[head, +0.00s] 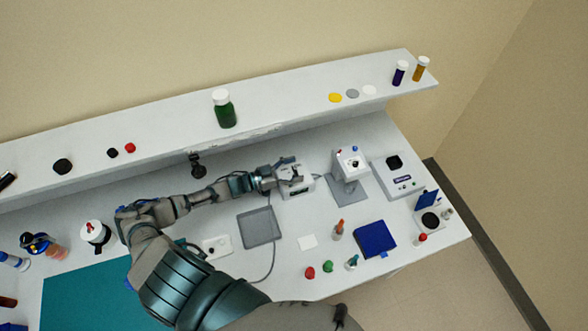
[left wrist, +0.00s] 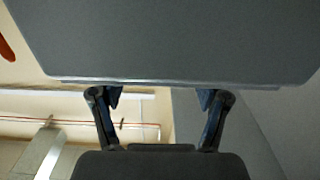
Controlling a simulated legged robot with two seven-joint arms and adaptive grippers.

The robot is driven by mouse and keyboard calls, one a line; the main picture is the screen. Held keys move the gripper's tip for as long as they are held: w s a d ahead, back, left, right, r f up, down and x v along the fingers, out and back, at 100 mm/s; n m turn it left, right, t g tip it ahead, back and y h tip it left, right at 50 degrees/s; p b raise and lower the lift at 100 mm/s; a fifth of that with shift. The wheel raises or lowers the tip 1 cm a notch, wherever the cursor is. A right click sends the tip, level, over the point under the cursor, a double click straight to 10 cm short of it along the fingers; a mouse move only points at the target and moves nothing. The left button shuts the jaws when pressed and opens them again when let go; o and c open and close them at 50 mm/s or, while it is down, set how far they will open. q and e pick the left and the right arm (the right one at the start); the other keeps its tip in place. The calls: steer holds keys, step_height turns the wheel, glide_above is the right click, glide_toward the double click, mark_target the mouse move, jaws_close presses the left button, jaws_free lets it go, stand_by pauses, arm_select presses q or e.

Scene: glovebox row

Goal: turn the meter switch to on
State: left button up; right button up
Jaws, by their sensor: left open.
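My left gripper (head: 290,172) is open, its fingers at the upper side of a small white box (head: 298,188) near the back of the bench. The gripper and wrist hide part of that box. In the left wrist view the two fingers (left wrist: 160,98) stand apart with nothing between them, close to the edge of a large grey surface (left wrist: 170,40). I cannot tell whether they touch it. No switch can be made out on the white box, and I cannot tell for sure that it is the meter. My right gripper is not in view.
Right of the gripper stand a white unit with knobs (head: 351,161) and a white device with a black top (head: 398,176). A grey square plate (head: 259,228) and a blue pad (head: 375,238) lie in front. A shelf (head: 290,107) with bottles runs behind.

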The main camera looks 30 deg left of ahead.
arm_select(q)
steer(key=shift+a, duration=0.1)
steer(key=shift+c, duration=0.7)
steer(key=c, duration=0.4)
steer(key=shift+d, duration=0.35)
steer(key=c, duration=0.4)
steer(key=shift+s+d+r, duration=0.1)
steer(key=shift+d+r, duration=0.05)
steer(key=shift+c, duration=1.1)
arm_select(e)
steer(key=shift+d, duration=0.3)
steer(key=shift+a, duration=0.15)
